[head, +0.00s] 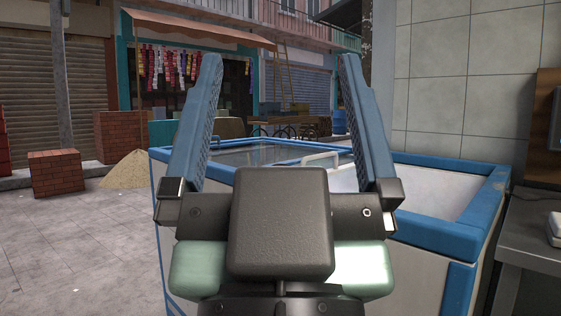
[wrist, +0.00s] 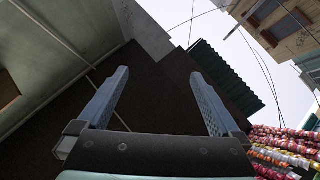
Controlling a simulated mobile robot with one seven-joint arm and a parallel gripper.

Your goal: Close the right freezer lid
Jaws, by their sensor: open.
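A white chest freezer with a blue rim (head: 440,236) stands ahead and to the right in the head view. A glass lid (head: 250,157) covers its left part, with a white handle (head: 322,157) near the middle. The right part looks uncovered, with the white interior (head: 435,192) showing. My gripper (head: 279,64) is open and empty, its blue fingers pointing up in front of the freezer; it hides part of the middle. In the wrist view my gripper (wrist: 160,76) is also open, with only buildings and sky beyond.
A metal counter (head: 528,235) stands close on the right of the freezer, beside a tiled wall (head: 470,75). Brick stacks (head: 56,173) and a sand pile (head: 127,170) lie at the left. The paved ground (head: 85,240) at the front left is clear.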

